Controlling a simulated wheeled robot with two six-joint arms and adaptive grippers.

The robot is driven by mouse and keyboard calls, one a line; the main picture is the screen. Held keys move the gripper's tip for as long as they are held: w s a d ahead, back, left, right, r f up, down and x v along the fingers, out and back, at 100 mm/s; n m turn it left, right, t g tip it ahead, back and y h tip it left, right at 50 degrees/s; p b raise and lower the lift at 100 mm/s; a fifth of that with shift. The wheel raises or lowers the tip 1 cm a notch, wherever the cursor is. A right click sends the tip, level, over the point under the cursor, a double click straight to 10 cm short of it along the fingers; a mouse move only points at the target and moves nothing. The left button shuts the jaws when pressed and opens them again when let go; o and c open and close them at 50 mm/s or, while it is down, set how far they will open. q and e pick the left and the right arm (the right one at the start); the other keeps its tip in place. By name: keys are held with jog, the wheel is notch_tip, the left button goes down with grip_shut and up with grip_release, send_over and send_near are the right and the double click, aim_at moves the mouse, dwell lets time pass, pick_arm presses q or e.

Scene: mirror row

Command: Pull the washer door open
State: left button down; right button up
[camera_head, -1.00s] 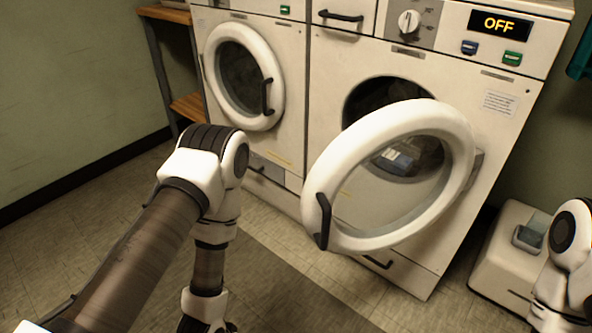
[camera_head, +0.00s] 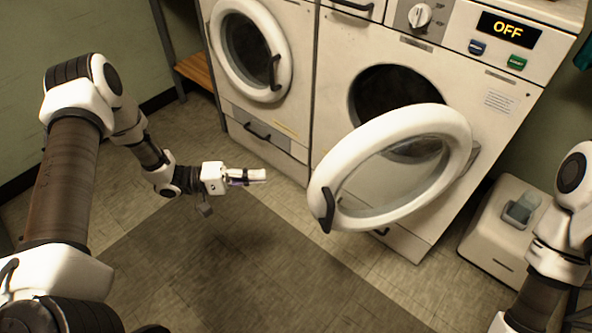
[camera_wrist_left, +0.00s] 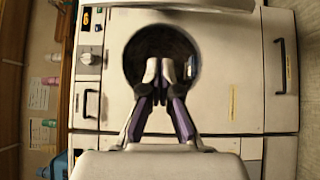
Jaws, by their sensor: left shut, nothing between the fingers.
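The right washer (camera_head: 494,117) has its round white door (camera_head: 457,125) swung well open, hinged on its right side. The dark drum opening (camera_head: 372,88) shows behind the door. The black door handle (camera_head: 327,210) is on the door's free left edge. My left gripper (camera_head: 264,175) is shut and empty, left of the handle and apart from it, pointing right. In the left wrist view, the shut fingertips (camera_wrist_left: 165,68) overlap the washer's dark opening (camera_wrist_left: 150,43), and a white edge shows at the top. My right gripper is out of view.
A second washer (camera_head: 299,85) with its door (camera_head: 284,72) closed stands to the left. A wooden shelf (camera_head: 197,68) is left of it. A low white box (camera_head: 490,232) sits on the floor at the right, near my right arm. The floor in front is clear.

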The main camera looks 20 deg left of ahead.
pick_arm(q)
jog(key=w+d+b, duration=0.1)
jog(key=d, duration=1)
jog(key=shift+d+f, duration=0.25)
jog(key=shift+d, duration=0.15)
